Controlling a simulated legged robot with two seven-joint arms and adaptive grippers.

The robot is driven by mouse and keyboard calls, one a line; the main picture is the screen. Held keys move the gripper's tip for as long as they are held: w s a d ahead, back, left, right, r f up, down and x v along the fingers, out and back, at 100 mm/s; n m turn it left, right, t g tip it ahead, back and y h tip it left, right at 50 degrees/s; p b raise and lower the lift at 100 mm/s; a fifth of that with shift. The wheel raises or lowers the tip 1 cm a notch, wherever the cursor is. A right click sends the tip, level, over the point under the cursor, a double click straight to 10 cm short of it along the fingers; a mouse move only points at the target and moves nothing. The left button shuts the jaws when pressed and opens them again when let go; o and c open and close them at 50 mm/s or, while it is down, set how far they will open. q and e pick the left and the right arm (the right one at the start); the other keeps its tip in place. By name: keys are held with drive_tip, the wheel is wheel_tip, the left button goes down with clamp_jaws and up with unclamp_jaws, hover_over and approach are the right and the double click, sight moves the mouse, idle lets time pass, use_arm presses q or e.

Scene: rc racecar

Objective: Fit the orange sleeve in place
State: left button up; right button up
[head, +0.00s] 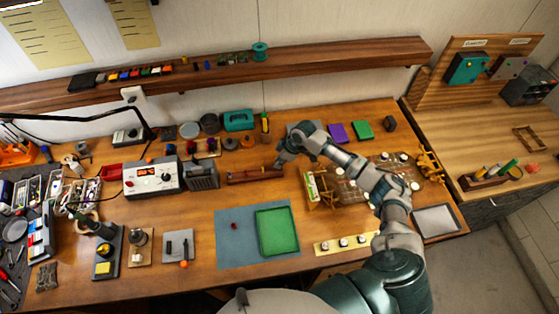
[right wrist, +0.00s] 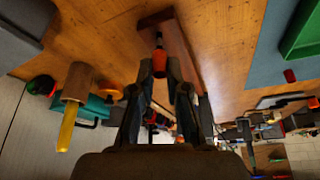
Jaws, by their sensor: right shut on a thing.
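My right gripper (head: 281,162) is at the right end of a long reddish-brown wooden bar (head: 250,175) lying on the bench. In the right wrist view, its fingertips (right wrist: 160,70) are shut on the small orange sleeve (right wrist: 159,62). The sleeve is close to a dark peg-like tip (right wrist: 158,38) at the near end of the wooden bar (right wrist: 183,50). I cannot tell whether the sleeve touches or surrounds that tip. In the head view the sleeve is hidden or too small to make out. My left gripper is not in view.
A green tray (head: 279,254) stands on a blue-grey mat (head: 231,253) in front of the bar. A power supply box (head: 152,178) is to the left. A yellow-handled tool (right wrist: 68,125) stands near the gripper. A wooden frame (head: 321,190) is to the right.

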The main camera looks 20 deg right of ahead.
drive_tip(key=shift+f+b, duration=0.45)
drive_tip(key=shift+f, duration=0.9)
drive_tip(key=o, duration=1.1)
drive_tip(key=shift+r, duration=0.1)
drive_tip(key=p+v, duration=0.2)
drive_tip(key=p, duration=0.1)
drive_tip(key=shift+r, duration=0.4)
drive_tip(key=shift+p+v, duration=0.9)
drive_tip(key=shift+v, duration=2.1)
drive_tip(key=shift+w+a, duration=0.1)
drive_tip(key=shift+a, duration=0.1)
